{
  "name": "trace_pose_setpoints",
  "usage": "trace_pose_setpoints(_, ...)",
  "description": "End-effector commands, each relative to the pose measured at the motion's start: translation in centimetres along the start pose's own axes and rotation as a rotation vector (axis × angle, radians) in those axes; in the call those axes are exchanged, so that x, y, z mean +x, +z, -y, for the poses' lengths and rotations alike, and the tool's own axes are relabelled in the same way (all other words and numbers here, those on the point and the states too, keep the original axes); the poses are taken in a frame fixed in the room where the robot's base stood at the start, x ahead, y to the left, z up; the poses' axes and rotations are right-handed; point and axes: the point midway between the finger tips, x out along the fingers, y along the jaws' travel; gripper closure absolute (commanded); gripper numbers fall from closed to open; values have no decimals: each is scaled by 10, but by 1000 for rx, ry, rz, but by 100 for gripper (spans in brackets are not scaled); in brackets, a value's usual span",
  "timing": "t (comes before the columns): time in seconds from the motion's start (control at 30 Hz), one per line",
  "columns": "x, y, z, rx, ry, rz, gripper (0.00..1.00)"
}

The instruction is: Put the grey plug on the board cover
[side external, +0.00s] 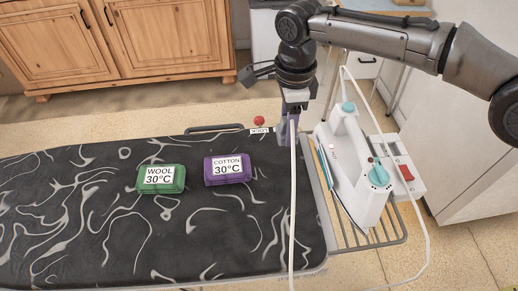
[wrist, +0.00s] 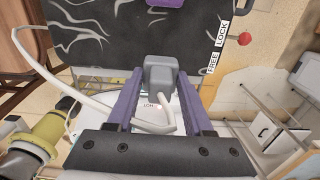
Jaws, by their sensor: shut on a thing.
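The grey plug (wrist: 161,76) is held between the two purple fingers of my gripper (wrist: 163,84), with its white cord trailing from it. In the side view my gripper (side external: 289,126) is at the far right end of the ironing board, and the plug is largely hidden by the fingers there. The black board cover (side external: 105,220) with pale swirls lies to the left of my gripper. It also shows at the top of the wrist view (wrist: 110,24). I cannot tell exactly how high the plug is above the board.
A green WOOL block (side external: 161,180) and a purple COTTON block (side external: 228,170) lie on the cover. A white iron (side external: 352,165) stands on the wire rack to the right, beside a box with a red switch (side external: 406,172). A red knob (side external: 259,120) sits at the far edge. The near cover is clear.

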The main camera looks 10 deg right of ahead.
Motion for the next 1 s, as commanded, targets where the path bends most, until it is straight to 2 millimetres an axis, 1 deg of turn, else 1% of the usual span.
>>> trace_pose_setpoints(0.03, 10, -1, 0, 0, 4, -4, 100)
trace_pose_setpoints(0.13, 26, -1, -1, 1, 4, -4, 100)
trace_pose_setpoints(0.2, 35, -1, 0, 1, 3, -2, 100)
trace_pose_setpoints(0.37, 48, -1, 0, 1, 3, -3, 100)
trace_pose_setpoints(0.6, 84, -1, 0, 1, 3, -2, 100)
trace_pose_setpoints(0.73, 92, -1, 0, 1, 1, -1, 100)
trace_pose_setpoints(1.0, 93, -1, 0, 1, 1, -1, 100)
